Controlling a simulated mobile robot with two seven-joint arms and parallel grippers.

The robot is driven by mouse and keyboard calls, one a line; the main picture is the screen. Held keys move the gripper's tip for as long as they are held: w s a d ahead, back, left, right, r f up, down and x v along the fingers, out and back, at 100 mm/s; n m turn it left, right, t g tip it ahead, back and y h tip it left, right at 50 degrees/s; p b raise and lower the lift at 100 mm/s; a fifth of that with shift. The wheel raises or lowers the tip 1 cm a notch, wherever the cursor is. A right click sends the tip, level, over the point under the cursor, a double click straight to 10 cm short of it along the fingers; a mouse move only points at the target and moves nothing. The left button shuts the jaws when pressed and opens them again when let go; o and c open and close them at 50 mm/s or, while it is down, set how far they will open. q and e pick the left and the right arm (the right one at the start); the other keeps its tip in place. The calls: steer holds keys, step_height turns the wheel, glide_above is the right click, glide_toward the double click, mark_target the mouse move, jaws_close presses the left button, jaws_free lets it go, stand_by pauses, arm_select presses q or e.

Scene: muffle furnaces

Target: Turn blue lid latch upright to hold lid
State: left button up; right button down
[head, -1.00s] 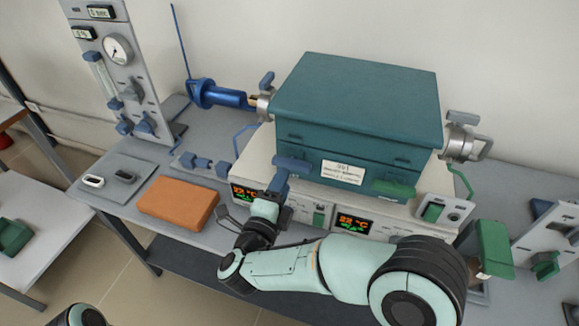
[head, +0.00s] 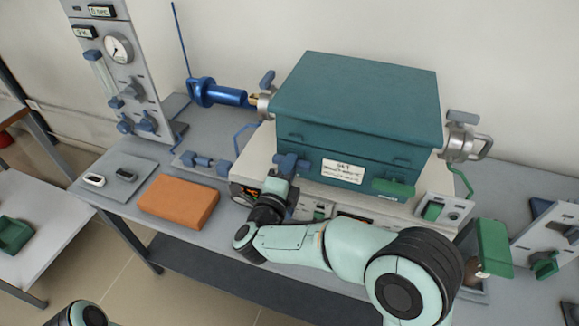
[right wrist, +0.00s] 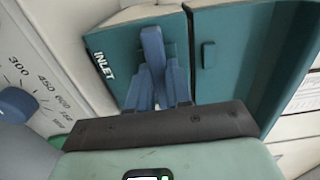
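The blue lid latch (head: 291,160) is on the front left of the teal furnace box, below the teal lid (head: 355,90), which is down. In the right wrist view the blue latch (right wrist: 153,50) stands in front of the teal front, beside the word INLET. My right gripper (head: 284,170) is at the latch, reaching in from the front. In the right wrist view its blue-grey fingers (right wrist: 158,90) are around the latch's lower part. Whether they press on it is hard to see. My left gripper is out of view.
A green latch (head: 393,188) sits at the furnace's front right. An orange block (head: 179,201) lies on the bench to the left. A blue cylinder (head: 220,94) and a gauge panel (head: 118,50) stand at the back left. A green box (head: 492,247) is at the right.

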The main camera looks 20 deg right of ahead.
steer(key=shift+n+p, duration=4.9)
steer(key=shift+n, duration=4)
steer(key=c, duration=1)
jaws_free()
steer(key=shift+c, duration=0.2)
